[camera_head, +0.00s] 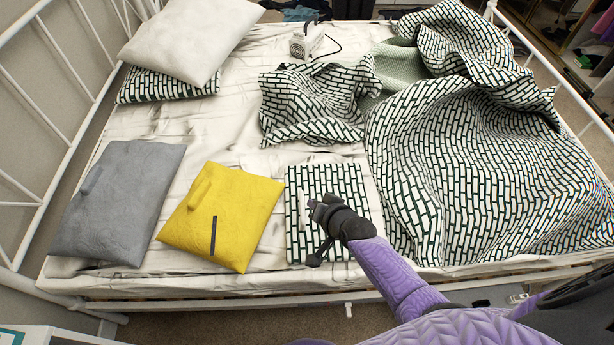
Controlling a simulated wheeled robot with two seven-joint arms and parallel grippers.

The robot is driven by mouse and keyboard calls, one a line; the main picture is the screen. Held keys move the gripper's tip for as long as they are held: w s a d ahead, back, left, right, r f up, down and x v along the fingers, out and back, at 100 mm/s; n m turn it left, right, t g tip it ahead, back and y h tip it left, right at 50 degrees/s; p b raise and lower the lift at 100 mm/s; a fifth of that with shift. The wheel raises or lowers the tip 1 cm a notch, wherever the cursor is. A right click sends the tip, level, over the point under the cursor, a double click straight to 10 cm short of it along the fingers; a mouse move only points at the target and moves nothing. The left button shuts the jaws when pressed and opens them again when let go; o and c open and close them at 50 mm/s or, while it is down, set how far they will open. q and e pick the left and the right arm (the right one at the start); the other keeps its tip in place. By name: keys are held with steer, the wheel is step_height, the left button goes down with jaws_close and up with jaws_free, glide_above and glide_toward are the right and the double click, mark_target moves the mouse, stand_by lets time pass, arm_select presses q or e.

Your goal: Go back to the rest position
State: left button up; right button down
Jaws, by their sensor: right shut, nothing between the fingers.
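My right arm reaches in from the lower right, with a purple sleeve. My right gripper (308,208) is dark, shut and empty. It is over the green-and-white patterned pillow (330,177) near the front edge of the bed; I cannot tell whether it touches it. My left gripper is not in view; a small dark shape shows at the bottom edge.
The bed (250,145) has a white metal frame. A yellow pillow (245,195) and a grey pillow (125,200) lie left of the gripper. A rumpled patterned blanket (470,160) covers the right side. A small beige device (307,42) lies at the back.

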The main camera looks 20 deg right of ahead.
steer(key=s+d+f+n+g+h, duration=0.1)
steer(key=s+f+n+g, duration=0.15)
steer(key=s+f, duration=0.6)
steer(key=s+d+f+n+g, duration=0.1)
steer(key=s+f+n+g, duration=0.15)
steer(key=s+f, duration=0.6)
steer(key=s+d+f+n+g+h, duration=0.1)
steer(key=s+n+g, duration=0.2)
steer(key=s, duration=1.8)
steer(key=shift+s+n+g, duration=0.3)
steer(key=shift+g, duration=0.7)
